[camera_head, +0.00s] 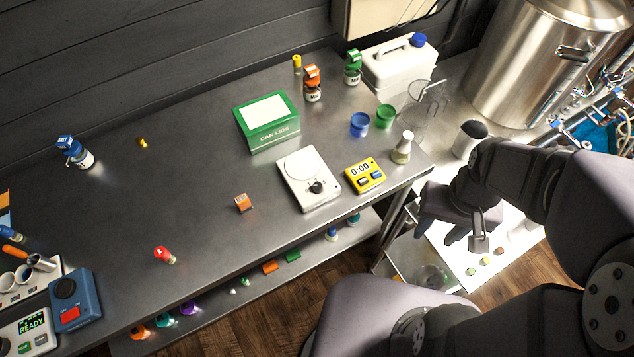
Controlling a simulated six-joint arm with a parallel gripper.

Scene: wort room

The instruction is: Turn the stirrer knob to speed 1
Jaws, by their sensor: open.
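The stirrer (296,169) is a white box with a round pale plate on top. It stands near the front edge of the steel bench, right of the middle. Its black knob (316,187) is on the near right part of the box; its speed marks are too small to read. My gripper (467,240) is to the right of the bench, well apart from the stirrer, with its fingers pointing down the picture. It is open, and I see nothing held in it. My arm comes in from the right and hides part of the floor and the white surface there.
A yellow timer (365,176) stands just right of the stirrer, with a flask (402,148) beyond it. A green can-lids box (267,121) is behind the stirrer. A small orange block (243,203) lies to its left. The bench between this block and the blue device (75,300) is mostly clear.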

